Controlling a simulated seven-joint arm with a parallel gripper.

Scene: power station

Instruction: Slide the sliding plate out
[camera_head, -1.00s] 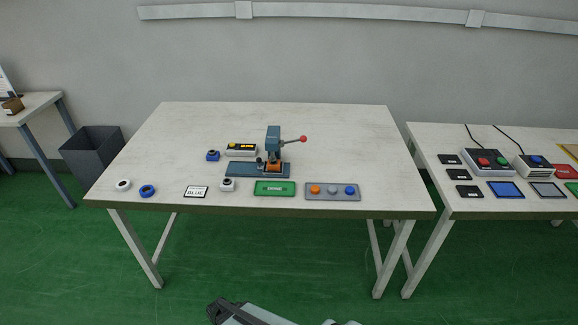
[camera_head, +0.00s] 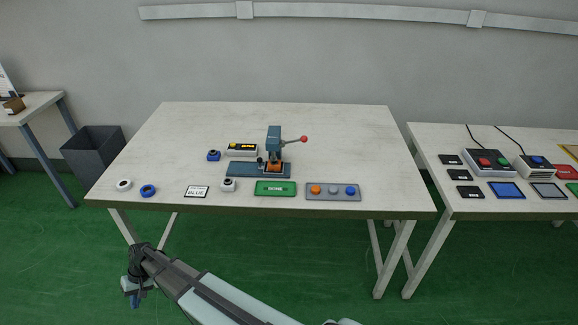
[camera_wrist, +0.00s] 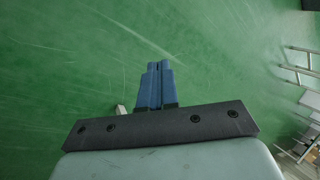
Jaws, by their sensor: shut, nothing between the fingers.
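A blue-grey press (camera_head: 273,146) with a red-tipped lever stands on the middle table. Its flat blue-grey base (camera_head: 240,169) extends to the left, with an orange part (camera_head: 274,167) under the press head. A small dark knob (camera_head: 260,161) stands on the base left of the head; I cannot tell for certain which part is the sliding plate. My gripper (camera_head: 135,300) hangs over the green floor, in front of and below the table's front left edge, well away from the press. In the wrist view its blue fingers (camera_wrist: 154,66) are together and empty.
On the table (camera_head: 340,130) lie a white ring (camera_head: 123,185), a blue ring (camera_head: 148,190), a BLUE label (camera_head: 196,192), a green DONE plate (camera_head: 275,188) and a grey tray (camera_head: 333,191) with three knobs. A yellow-black box (camera_head: 241,149) stands behind the base. The table's back is clear.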

